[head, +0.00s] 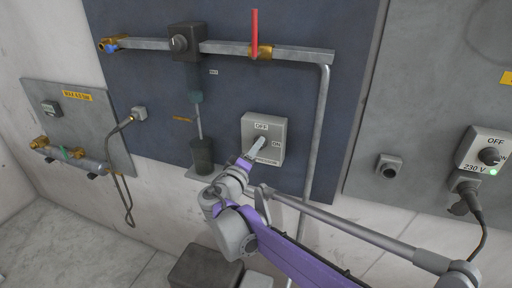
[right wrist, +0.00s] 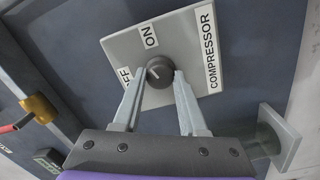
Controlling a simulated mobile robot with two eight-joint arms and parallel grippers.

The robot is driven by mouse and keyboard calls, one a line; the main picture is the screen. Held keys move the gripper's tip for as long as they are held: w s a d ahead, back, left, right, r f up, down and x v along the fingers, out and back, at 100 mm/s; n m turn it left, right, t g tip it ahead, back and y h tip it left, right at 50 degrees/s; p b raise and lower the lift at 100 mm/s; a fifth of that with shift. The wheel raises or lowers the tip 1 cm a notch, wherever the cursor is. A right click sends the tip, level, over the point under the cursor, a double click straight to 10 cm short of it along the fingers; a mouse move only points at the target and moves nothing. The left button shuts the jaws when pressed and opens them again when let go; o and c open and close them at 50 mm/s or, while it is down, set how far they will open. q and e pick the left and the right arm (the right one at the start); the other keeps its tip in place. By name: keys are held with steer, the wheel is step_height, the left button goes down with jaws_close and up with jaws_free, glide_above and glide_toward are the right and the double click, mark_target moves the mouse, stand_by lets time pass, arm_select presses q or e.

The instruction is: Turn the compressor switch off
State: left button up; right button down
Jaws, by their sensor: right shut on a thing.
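The compressor switch is a light grey square box (head: 277,152) on the dark blue panel, with OFF above and ON at its right in the head view. In the right wrist view the plate (right wrist: 190,40) bears ON, OFF and COMPRESSOR labels around a dark round knob (right wrist: 160,72). My right gripper (head: 258,146) is at the switch, its fingers shut on the knob, one on each side. In the head view the fingers hide the knob. Which label the knob points to I cannot tell for sure. My left gripper is not in view.
A red-handled valve (head: 254,35) sits on the pipe above the switch. A vertical grey pipe (head: 318,130) runs just right of the switch. A 230 V box (head: 484,148) with its own OFF/ON knob and a lit green lamp is at the far right.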

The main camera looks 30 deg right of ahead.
steer(key=shift+n+t+p, duration=0.4)
steer(key=shift+n+p, duration=0.35)
steer(key=shift+n, duration=6.25)
steer(key=shift+c, duration=2.2)
jaws_free()
steer(key=v, duration=1.1)
steer(key=shift+d+r, duration=0.1)
steer(key=shift+d, duration=0.05)
